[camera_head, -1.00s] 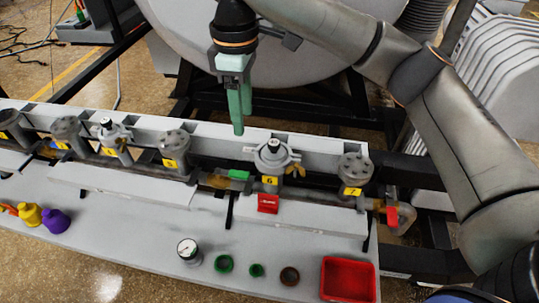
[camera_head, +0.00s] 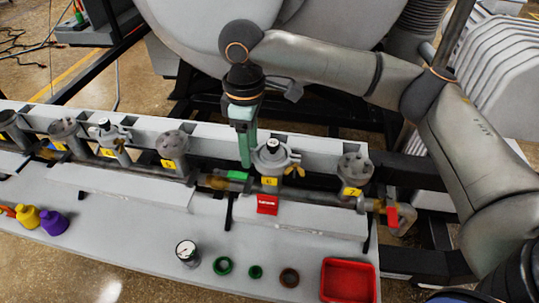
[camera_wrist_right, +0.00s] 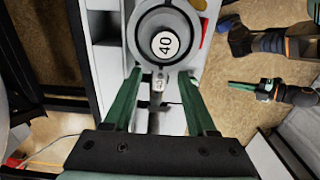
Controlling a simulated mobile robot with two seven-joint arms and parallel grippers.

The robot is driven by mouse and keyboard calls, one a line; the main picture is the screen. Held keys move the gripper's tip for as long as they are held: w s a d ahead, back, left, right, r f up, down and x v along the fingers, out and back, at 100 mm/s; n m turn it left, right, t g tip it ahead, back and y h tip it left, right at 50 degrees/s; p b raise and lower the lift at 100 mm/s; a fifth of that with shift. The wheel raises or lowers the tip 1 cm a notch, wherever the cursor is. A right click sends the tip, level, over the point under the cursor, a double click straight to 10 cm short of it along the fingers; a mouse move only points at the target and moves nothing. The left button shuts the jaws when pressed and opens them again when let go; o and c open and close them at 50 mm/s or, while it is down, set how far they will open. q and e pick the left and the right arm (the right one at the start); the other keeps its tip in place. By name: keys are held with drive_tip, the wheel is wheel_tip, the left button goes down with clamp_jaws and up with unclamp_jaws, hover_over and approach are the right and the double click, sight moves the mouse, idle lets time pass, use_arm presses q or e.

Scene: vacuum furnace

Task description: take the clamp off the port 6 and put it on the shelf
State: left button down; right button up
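Port 6 (camera_head: 270,181) has a yellow "6" label and stands in the row of ports. A grey clamp (camera_head: 287,161) with a brass wing nut sits around its top, under a round cap (camera_wrist_right: 165,43) marked 40 in the right wrist view. My right gripper (camera_head: 246,160) points down just left of the clamp. In the right wrist view its two green fingers (camera_wrist_right: 160,85) are apart, with nothing held between them. Dark arm parts with green fingers, apparently my left gripper (camera_wrist_right: 243,86), show at that view's right; its opening is unclear. A pale shelf (camera_head: 130,235) runs along the front.
Port 7 (camera_head: 354,172) stands right of port 6, port 5 (camera_head: 174,150) left. A red tag (camera_head: 267,204) hangs before port 6. A gauge (camera_head: 187,252), several rings and a red tray (camera_head: 348,282) occupy the front right. The shelf's middle is clear.

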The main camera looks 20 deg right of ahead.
clamp_jaws()
drive_tip(key=shift+r, duration=0.15)
idle(0.5)
